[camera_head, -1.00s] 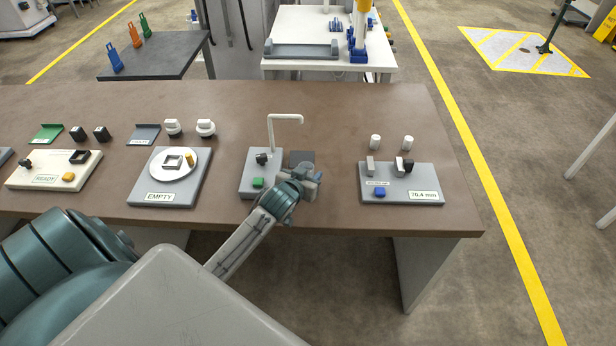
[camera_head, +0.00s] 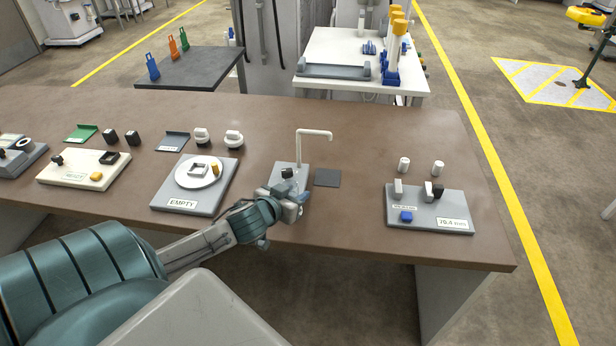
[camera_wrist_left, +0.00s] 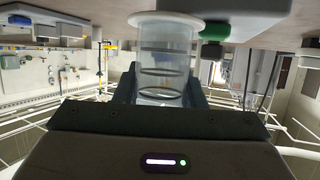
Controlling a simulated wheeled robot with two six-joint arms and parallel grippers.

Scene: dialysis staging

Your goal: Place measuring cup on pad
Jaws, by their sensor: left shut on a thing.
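My left gripper (camera_head: 296,202) is at the front edge of the grey dispenser base (camera_head: 284,178), which carries a white bent spout (camera_head: 315,133). In the left wrist view it is shut on a clear measuring cup (camera_wrist_left: 165,65) with a wide pale rim, held between the two fingers. In the head view I cannot make out the cup at the gripper. A dark square pad (camera_head: 327,178) lies on the brown table just right of the dispenser base, bare and apart from the gripper. My right gripper is not in view.
A grey gauge station (camera_head: 430,212) stands to the right, with two white cylinders behind it. A scale marked EMPTY (camera_head: 195,183) stands left. The brown table (camera_head: 350,220) is clear between pad and gauge station. A green button (camera_wrist_left: 215,28) shows near the cup.

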